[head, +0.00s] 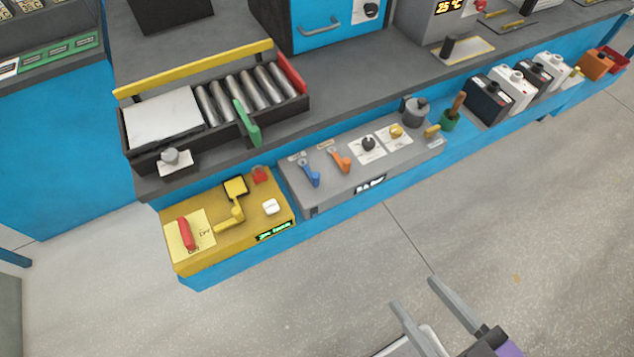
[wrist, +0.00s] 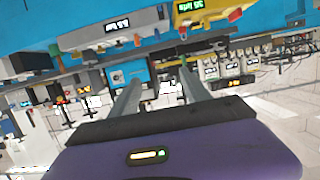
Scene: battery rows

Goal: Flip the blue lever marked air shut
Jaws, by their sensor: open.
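The blue lever (head: 310,174) stands on the left part of a grey panel box (head: 365,180) in the head view. A small label plate lies at its upper end; its print is too small to read. An orange lever (head: 340,160) is just right of it. My gripper (head: 414,293) is open and empty at the bottom right of the head view, over the floor and well apart from the panel. In the wrist view its two grey fingers (wrist: 159,67) are spread with nothing between them.
A yellow box (head: 205,254) with a red lever (head: 186,233) and yellow handle (head: 230,217) adjoins on the left. Two knobs (head: 368,143) and a grey cylinder (head: 414,110) are to the right. A green lever (head: 247,124) rises behind. The floor in front is clear.

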